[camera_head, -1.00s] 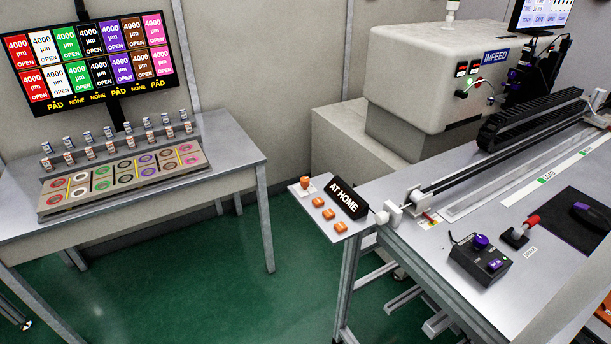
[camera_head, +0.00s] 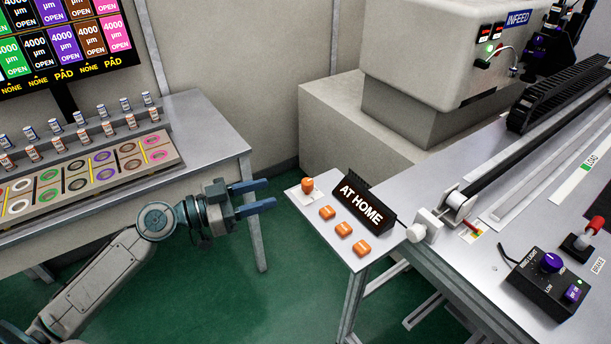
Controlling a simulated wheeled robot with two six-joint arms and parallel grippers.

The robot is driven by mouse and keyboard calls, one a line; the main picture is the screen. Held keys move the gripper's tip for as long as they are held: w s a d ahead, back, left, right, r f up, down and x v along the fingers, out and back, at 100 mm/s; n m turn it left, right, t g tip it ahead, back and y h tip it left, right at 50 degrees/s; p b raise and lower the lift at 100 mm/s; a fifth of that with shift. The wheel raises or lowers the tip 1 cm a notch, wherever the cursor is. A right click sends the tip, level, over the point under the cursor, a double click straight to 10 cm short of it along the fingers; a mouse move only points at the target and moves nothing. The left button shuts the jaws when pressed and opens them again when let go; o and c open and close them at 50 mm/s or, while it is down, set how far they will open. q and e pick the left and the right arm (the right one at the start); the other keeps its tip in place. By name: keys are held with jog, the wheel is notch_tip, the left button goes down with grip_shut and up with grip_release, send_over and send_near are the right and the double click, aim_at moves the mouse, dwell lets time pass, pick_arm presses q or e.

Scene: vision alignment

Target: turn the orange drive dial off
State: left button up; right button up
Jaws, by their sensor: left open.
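The orange drive dial (camera_head: 308,185) stands on a small white plate at the far left corner of the right table's side shelf. My left gripper (camera_head: 268,195) has come in from the left, its two blue fingers apart and empty. The fingers point right toward the dial, with a gap between their tips and it. The dial's setting is too small to read. My right gripper is not in view.
Several orange buttons (camera_head: 344,229) sit in a row on the shelf near the dial. A black "AT HOME" sign (camera_head: 362,202) stands behind them. A black control box with a purple knob (camera_head: 550,262) is at right. The left table (camera_head: 205,120) holds a pad tray and small bottles.

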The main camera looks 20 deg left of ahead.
aim_at(308, 181)
pick_arm(q)
jog(key=p+x, duration=0.5)
jog(key=x, duration=0.4)
jog(key=shift+w+d+r, duration=0.15)
jog(key=shift+d, duration=0.15)
jog(key=shift+w+d, duration=0.25)
jog(key=shift+d, duration=0.1)
jog(key=shift+w+d, duration=0.1)
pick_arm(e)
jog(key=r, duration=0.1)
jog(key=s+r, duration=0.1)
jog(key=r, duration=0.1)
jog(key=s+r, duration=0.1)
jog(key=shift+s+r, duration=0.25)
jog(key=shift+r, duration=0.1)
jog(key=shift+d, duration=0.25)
pick_arm(q)
grip_shut()
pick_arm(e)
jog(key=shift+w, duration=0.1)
